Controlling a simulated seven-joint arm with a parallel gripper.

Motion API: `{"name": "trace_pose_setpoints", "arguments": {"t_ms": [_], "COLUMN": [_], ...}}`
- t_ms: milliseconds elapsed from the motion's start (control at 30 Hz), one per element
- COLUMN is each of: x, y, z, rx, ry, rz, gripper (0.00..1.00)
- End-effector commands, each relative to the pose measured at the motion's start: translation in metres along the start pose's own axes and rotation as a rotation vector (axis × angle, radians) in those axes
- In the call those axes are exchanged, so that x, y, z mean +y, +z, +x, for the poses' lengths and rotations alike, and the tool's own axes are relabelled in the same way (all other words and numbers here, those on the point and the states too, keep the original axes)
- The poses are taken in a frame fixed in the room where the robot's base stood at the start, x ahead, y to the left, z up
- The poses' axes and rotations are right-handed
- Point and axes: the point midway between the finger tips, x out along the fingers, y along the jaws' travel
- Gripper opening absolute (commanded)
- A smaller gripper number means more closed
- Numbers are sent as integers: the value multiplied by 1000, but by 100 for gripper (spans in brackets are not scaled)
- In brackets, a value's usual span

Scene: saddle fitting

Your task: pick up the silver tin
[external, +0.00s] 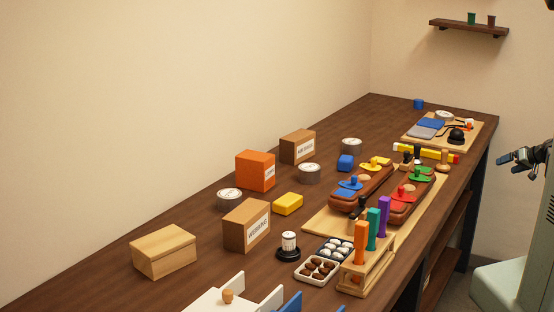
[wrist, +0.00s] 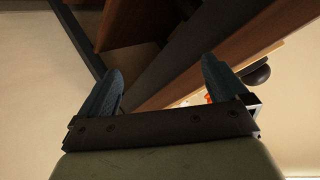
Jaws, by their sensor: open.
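Three round silver tins stand toward the back of the long brown table: one (external: 230,200) at the left, one (external: 309,174) in the middle, one (external: 352,146) farther right. Each has a pale label on its lid. I cannot tell which of them the task means. My gripper (external: 520,158) is beyond the table's right edge, well apart from all of the tins. In the wrist view my gripper (wrist: 163,85) is open, with two dark fingers spread and nothing between them. No tin is clear in the wrist view.
Cardboard boxes (external: 247,226), an orange box (external: 256,170) and a yellow block (external: 288,203) stand around the tins. A wooden rack with coloured handles (external: 366,272) and two saddle-like pieces (external: 361,189) occupy the front. A wooden box (external: 164,251) sits at left.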

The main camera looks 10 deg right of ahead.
Motion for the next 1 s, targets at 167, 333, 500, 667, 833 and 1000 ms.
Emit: {"name": "trace_pose_setpoints", "arguments": {"t_ms": [167, 333, 500, 667, 833, 1000], "x": [-16, -65, -130, -202, -276, -343], "y": [-46, -73, -79, -74, -65, -53], "z": [-19, -14, 5, 26, 48, 72], "rx": [41, 15, -63, -162, -274, -383], "ry": [-22, -70, -128, -188, -243, -282], "rz": [-75, -170, -268, -372, -483, -589], "gripper": [100, 100, 100, 100, 100, 100]}}
